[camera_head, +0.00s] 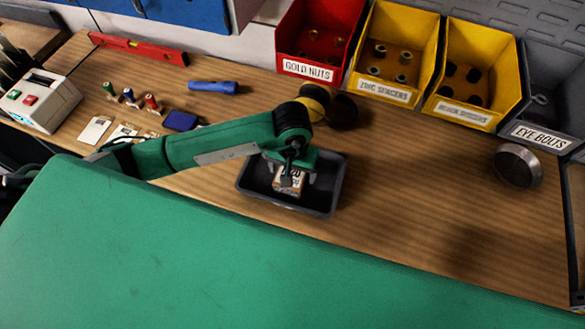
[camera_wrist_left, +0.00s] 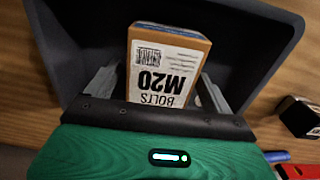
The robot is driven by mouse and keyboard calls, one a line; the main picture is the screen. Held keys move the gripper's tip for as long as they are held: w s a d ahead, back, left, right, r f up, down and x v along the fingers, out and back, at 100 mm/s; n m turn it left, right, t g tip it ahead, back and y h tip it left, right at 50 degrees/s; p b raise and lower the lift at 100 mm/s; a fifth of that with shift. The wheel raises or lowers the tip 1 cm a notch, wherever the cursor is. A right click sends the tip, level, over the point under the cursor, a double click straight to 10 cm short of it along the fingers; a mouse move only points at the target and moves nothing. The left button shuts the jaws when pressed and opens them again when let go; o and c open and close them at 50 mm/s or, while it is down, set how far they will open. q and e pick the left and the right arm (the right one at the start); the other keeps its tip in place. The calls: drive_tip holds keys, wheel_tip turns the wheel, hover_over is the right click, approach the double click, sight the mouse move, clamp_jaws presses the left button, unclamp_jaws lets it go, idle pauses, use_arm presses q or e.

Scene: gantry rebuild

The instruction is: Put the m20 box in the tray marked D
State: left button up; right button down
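The m20 box (camera_head: 289,179) is a small white and orange carton inside a dark grey tray (camera_head: 327,196). In the left wrist view the box (camera_wrist_left: 165,60) shows its "BOLTS M20" label, upside down, with the tray wall (camera_wrist_left: 275,28) around it. My left gripper (camera_head: 290,172) is over the tray with one finger on each side of the box. The fingers look spread, with a narrow gap beside the box; contact underneath is hard to see. No letter D shows on the tray. My right gripper is not in view.
Labelled bins stand along the back: gold nuts (camera_head: 308,68), two yellow spacer bins (camera_head: 386,94) and eye bolts (camera_head: 541,133). A round metal piece (camera_head: 517,166) lies at right. A blue tool (camera_head: 213,87) and small items lie at left. Bench right of the tray is clear.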

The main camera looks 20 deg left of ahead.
use_arm(q)
drive_tip(key=shift+r, duration=0.3)
wheel_tip(320, 180, up, 10)
drive_tip(key=b, duration=0.3)
drive_tip(key=shift+r, duration=0.9)
